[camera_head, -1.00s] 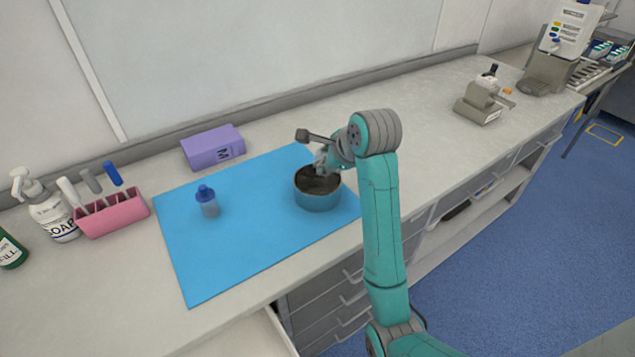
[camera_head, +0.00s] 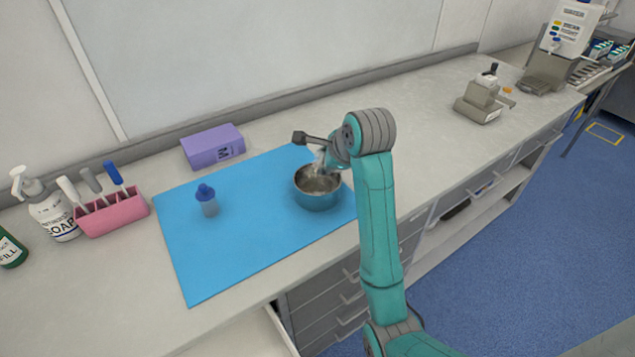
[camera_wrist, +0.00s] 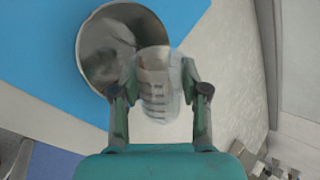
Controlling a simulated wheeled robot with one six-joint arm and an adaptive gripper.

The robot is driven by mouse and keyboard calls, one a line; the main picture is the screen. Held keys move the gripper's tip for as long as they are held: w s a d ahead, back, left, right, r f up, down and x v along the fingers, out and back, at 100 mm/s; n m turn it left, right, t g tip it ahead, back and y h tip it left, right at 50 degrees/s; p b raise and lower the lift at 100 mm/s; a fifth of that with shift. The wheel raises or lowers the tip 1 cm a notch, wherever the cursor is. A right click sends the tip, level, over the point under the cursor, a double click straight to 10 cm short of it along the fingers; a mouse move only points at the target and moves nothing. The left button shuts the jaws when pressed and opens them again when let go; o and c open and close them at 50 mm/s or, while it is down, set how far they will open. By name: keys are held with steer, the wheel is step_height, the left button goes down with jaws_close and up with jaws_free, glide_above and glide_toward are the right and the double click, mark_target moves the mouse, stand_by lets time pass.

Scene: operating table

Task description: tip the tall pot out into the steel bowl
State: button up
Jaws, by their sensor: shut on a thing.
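The tall pot is a clear beaker with graduation marks (camera_wrist: 157,88), seen in the wrist view between both fingers of my gripper (camera_wrist: 160,80). My gripper is shut on it. The steel bowl (camera_head: 318,202) stands at the right part of the blue mat; it also shows in the wrist view (camera_wrist: 90,68). In the wrist view the pot's far end overlaps the bowl's right rim. In the head view the pot (camera_head: 321,160) shows small and pale at the bowl's back edge, partly hidden by my wrist. I cannot tell what is in the pot.
The blue mat (camera_head: 240,257) also bears a small blue-capped bottle (camera_head: 208,202). A purple box (camera_head: 213,149) lies behind it. A pink rack (camera_head: 113,215) and soap bottle (camera_head: 54,217) stand left. The bench right of my arm is clear up to a microscope-like device (camera_head: 481,102).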

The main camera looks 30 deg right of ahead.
steer(key=shift+d+f+g+h+p, duration=0.1)
steer(key=shift+f+g+h+p, duration=0.3)
steer(key=shift+h, duration=0.2)
stand_by(1.9)
steer(key=shift+w+a+r+n+g+h+p, duration=0.1)
steer(key=shift+a+n+g+h+p, duration=0.1)
steer(key=shift+n+g+h+p, duration=0.25)
stand_by(2.3)
steer(key=shift+h, duration=0.35)
stand_by(0.6)
